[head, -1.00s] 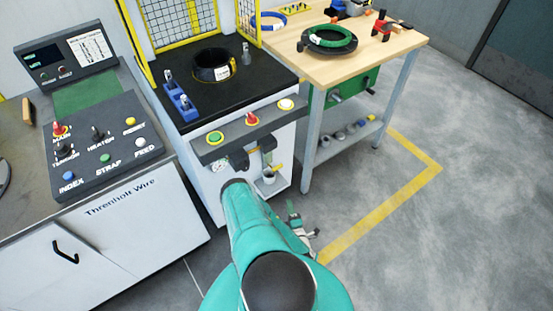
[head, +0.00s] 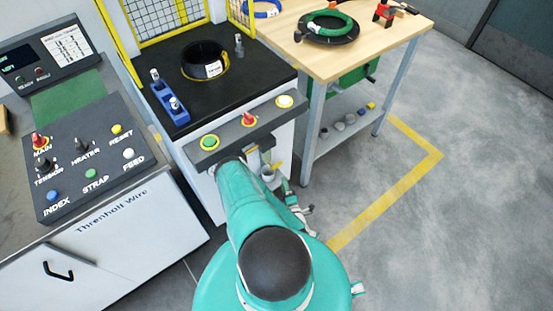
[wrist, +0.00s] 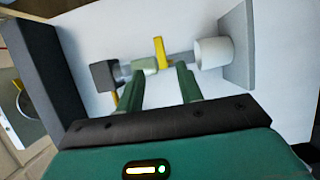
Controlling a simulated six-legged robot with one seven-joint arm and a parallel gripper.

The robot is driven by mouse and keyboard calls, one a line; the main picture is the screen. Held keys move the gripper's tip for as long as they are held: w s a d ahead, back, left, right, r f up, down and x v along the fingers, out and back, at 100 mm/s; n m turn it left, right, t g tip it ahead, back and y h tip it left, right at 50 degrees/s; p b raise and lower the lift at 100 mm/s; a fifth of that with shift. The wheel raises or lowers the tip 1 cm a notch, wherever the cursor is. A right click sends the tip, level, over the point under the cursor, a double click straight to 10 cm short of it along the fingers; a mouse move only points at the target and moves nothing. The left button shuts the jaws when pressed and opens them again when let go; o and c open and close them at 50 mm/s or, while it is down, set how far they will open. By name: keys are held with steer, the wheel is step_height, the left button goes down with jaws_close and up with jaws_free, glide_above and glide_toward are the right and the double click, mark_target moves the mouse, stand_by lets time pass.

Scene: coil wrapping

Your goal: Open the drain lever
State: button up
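The drain lever is a short yellow handle (wrist: 159,50) on a grey pipe in the wrist view. It stands upright between a pale green fitting (wrist: 146,66) and a white cup-like end (wrist: 213,52). In the head view the yellow lever (head: 278,166) shows small beside my arm, under the machine's front panel. My gripper (wrist: 160,72) is open, with two green fingers spread apart and nothing between them. The fingertips are close to the pipe, on either side of the lever in the picture. I cannot tell whether they touch.
A dark block (wrist: 45,70) stands left of the pipe and a grey plate (wrist: 237,45) right of it. Above is the button panel (head: 230,136). A control desk (head: 90,165) is at left, a wooden workbench (head: 400,45) at right. The floor at right is clear.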

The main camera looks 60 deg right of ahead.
mark_target(278, 166)
steer(key=x, duration=1.2)
steer(key=shift+w+d, duration=0.25)
steer(key=shift+w, duration=0.1)
steer(key=shift+c, duration=0.3)
jaws_close()
